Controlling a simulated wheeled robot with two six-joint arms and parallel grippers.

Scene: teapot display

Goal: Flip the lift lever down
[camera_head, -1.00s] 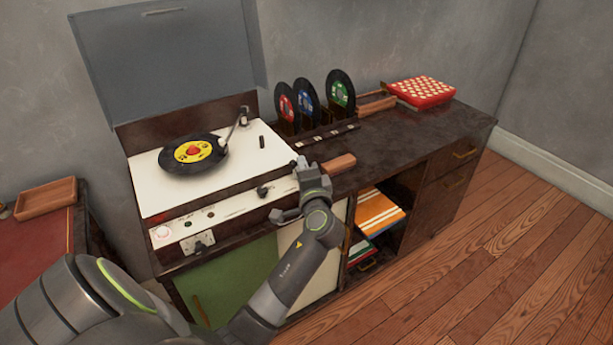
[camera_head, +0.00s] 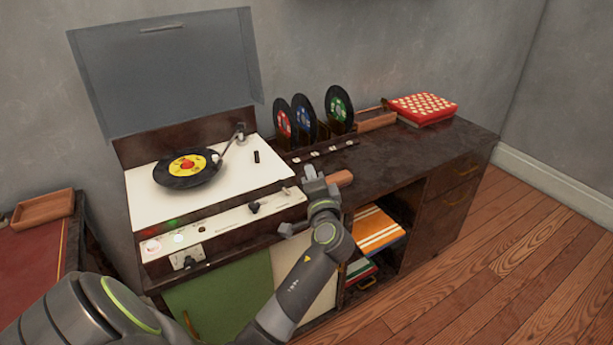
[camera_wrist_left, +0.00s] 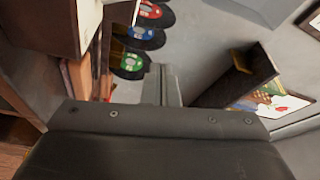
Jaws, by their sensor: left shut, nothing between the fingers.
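The record player has a white deck (camera_head: 225,195) with a yellow-labelled black record (camera_head: 178,181) on its platter. The tonearm (camera_head: 229,144) reaches over the record's right edge; I cannot tell whether its tip touches. A small dark upright lever (camera_head: 257,157) stands on the deck right of the tonearm, probably the lift lever. My left gripper (camera_head: 311,174) is shut and empty, just right of the deck's front right corner, apart from the lever. Its closed fingers (camera_wrist_left: 165,85) also show in the left wrist view; the lever cannot be made out there. My right gripper is out of view.
The raised lid (camera_head: 165,70) stands behind the deck. The front panel (camera_head: 225,222) carries a black knob (camera_head: 253,207) and lamps. A wooden block (camera_head: 340,179) lies close behind my gripper. Records in a rack (camera_head: 338,108) and a red patterned box (camera_head: 423,107) stand farther right.

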